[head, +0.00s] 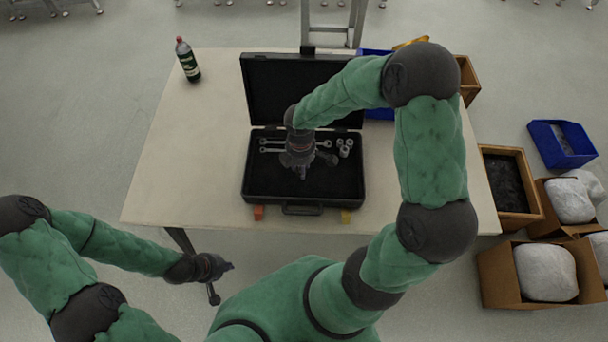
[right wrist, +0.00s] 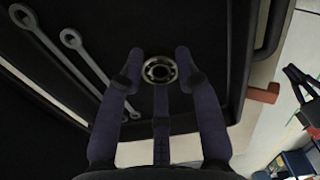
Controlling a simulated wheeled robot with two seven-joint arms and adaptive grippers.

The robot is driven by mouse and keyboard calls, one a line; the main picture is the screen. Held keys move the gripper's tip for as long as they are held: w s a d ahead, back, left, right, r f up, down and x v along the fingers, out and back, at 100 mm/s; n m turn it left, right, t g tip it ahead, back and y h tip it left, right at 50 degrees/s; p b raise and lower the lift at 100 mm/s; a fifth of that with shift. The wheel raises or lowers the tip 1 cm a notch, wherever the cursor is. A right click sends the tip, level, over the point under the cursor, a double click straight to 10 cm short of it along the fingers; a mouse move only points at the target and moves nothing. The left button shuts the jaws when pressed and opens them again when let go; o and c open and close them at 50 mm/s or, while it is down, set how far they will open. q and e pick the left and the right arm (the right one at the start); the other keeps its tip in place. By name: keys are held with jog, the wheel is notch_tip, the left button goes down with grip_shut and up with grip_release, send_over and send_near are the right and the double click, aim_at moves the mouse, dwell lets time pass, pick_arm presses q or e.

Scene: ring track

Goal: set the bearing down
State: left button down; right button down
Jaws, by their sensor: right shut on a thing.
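The bearing (right wrist: 147,71) is a small metal ring between the fingertips of my right gripper (right wrist: 160,72) in the right wrist view. The gripper is shut on it. Behind it is the dark floor of the open black tool case (head: 258,203); I cannot tell whether the bearing touches it. In the head view my right gripper (head: 301,170) is over the middle of the case, and the bearing cannot be made out there. My left gripper (head: 222,283) is empty, its fingers apart, off the table's front edge at lower left.
Wrenches (head: 271,150) and several sockets (head: 345,150) lie in the case's back part. The case stands on a pale table (head: 190,150) with a bottle (head: 187,60) at back left. A blue bin (head: 376,112) is behind my right arm. Boxes (head: 506,295) stand right of the table.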

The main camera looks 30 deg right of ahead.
jog(key=shift+s+d+f, duration=0.25)
jog(key=shift+f, duration=0.25)
jog(key=shift+d+f+b, duration=0.1)
jog(key=shift+f+b, duration=0.7)
jog(key=shift+f, duration=0.75)
jog(key=shift+s+f, duration=0.1)
jog(key=c, duration=0.9)
grip_release()
jog(key=shift+r, duration=0.2)
notch_tip(320, 180, up, 12)
jog(key=p, duration=0.4)
jog(key=shift+f, duration=0.1)
